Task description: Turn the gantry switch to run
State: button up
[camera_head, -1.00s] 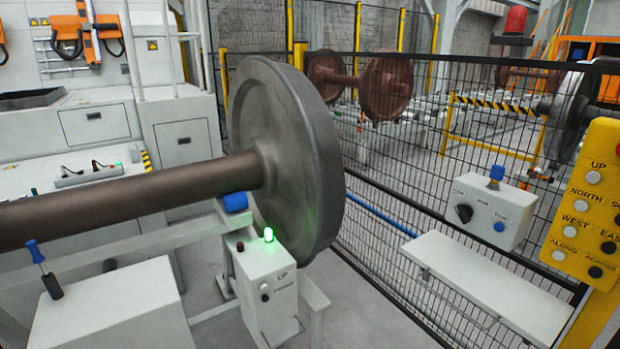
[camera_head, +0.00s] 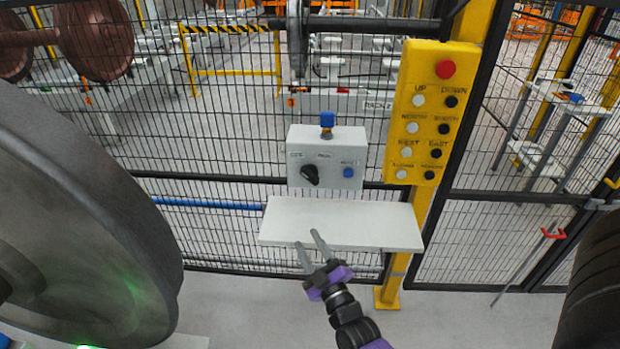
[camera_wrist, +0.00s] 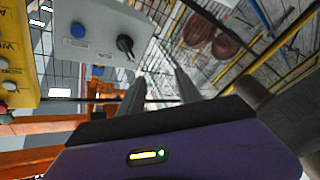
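The gantry switch is a black rotary knob (camera_head: 310,175) on a grey-white box (camera_head: 327,157) fixed to the mesh fence. The box has labels above the knob, a blue button and a blue piece on top. The knob's handle looks tilted, its pointer toward the left label, though the exact setting is hard to read. My gripper (camera_head: 310,240) is open and empty, below the box and in front of the white shelf. In the wrist view the knob (camera_wrist: 125,44) shows beyond the open fingers (camera_wrist: 157,88), apart from them.
A white shelf (camera_head: 345,222) juts from the fence under the box. A yellow pendant panel (camera_head: 425,113) with a red button and several labelled buttons is on the yellow post to the right. A large wheel (camera_head: 75,230) fills the left. Floor between is clear.

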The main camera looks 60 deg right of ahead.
aim_at(310, 180)
jog(key=shift+w+d+r+m+g+h+p, duration=0.35)
jog(key=shift+w+d+r+h, duration=0.8)
jog(key=shift+d, duration=1.7)
jog(key=shift+w+d+r+m+g+h+p, duration=0.2)
jog(key=shift+w+d+r+g, duration=0.45)
jog(key=shift+w+d, duration=1.6)
jog(key=shift+w+d+r+m+g+h+p, duration=0.2)
jog(key=shift+w+d+r+h, duration=0.75)
jog(key=shift+d, duration=2.55)
jog(key=shift+s+r, duration=0.15)
jog(key=shift+s, duration=0.05)
grip_shut()
